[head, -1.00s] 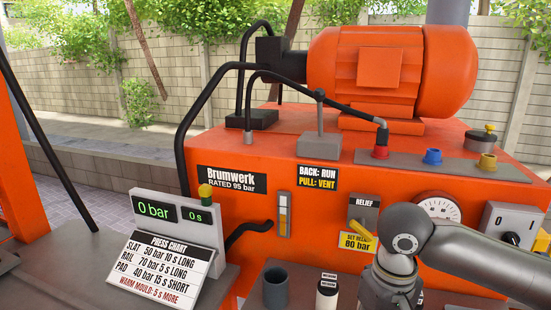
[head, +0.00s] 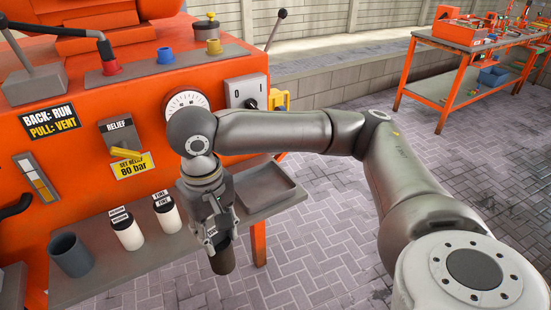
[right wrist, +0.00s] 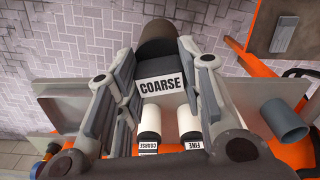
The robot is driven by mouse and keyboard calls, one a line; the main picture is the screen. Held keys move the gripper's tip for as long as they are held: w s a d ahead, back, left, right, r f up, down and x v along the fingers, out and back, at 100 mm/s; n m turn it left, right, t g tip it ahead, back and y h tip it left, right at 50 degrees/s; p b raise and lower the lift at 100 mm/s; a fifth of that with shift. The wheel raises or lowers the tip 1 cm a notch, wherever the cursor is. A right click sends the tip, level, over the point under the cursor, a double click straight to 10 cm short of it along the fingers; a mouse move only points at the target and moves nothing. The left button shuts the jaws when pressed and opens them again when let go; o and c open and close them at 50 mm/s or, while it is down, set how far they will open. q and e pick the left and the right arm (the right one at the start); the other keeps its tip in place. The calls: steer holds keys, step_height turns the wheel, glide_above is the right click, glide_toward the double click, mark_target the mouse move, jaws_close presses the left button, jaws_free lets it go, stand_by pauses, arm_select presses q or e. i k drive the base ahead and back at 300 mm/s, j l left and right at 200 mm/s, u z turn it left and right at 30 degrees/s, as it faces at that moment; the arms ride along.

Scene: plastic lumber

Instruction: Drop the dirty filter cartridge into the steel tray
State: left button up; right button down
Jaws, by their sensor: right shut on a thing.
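My right gripper (head: 216,232) is shut on the dirty filter cartridge (head: 223,261), a dark brown cylinder hanging below the fingers. In the right wrist view the cartridge (right wrist: 165,42) sits between the fingers, with a white label reading COARSE. The steel tray (head: 267,188) is a shallow grey tray at the right end of the machine's front shelf, partly hidden by my right arm. It looks empty where it shows. The gripper is to the left of the tray and nearer the camera, in front of the shelf edge. My left gripper is not in view.
Two white cartridges with black tops (head: 127,232) (head: 166,214) stand on the shelf (head: 110,280) left of the gripper. A grey cup (head: 70,255) stands farther left. The orange machine (head: 85,110) rises behind. Paved floor is clear to the right; an orange workbench (head: 480,45) stands far back.

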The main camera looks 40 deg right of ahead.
mark_target(267, 188)
steer(key=z, duration=1.2)
steer(key=i, duration=0.1)
